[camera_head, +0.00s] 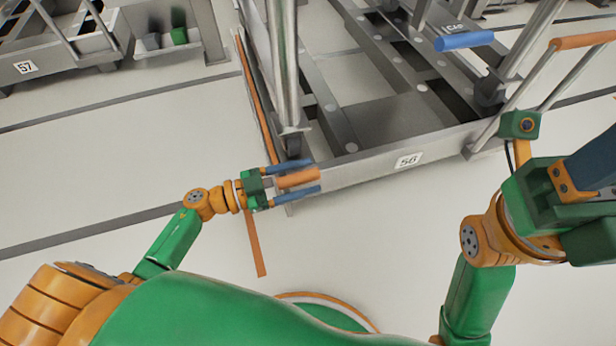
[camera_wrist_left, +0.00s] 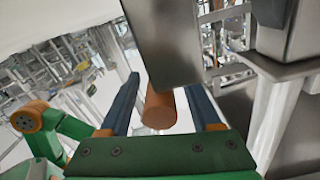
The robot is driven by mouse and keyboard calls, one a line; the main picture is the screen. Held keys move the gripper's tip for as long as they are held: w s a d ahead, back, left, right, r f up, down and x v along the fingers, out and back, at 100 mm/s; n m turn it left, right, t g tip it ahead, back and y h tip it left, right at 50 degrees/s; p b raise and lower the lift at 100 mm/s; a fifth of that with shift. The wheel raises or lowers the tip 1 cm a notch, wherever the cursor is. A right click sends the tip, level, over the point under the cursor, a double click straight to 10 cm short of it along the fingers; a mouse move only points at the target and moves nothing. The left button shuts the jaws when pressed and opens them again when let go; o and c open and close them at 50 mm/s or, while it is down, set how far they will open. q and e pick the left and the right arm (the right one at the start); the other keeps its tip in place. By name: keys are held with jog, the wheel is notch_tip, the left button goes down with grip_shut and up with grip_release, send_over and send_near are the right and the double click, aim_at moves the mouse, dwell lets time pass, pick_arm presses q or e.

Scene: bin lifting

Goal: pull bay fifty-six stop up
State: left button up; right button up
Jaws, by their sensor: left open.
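Bay 56 is a grey metal frame with a white number plate "56" (camera_head: 408,160) on its front beam. An orange cylindrical grip (camera_head: 298,178) sits at the front left corner of this bay, by the foot of a grey post; I take it to be the stop's handle. My left gripper (camera_head: 304,177) is open, with one blue finger on each side of the grip. In the left wrist view the orange grip (camera_wrist_left: 160,108) lies between the parted fingers, below a grey metal block. My right gripper (camera_head: 592,165) is partly cut off at the right edge; its jaws do not show clearly.
A blue handle (camera_head: 464,41) and another orange handle (camera_head: 585,40) stand on bars at the bay's right side. Bay 57 (camera_head: 25,67) is at the upper left, with dark and green blocks. Pale floor (camera_head: 120,140) is clear between the bays.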

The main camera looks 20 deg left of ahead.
pick_arm(q)
jog(key=shift+w+d, duration=0.25)
jog(key=shift+d, duration=0.1)
grip_shut()
dwell(1.2)
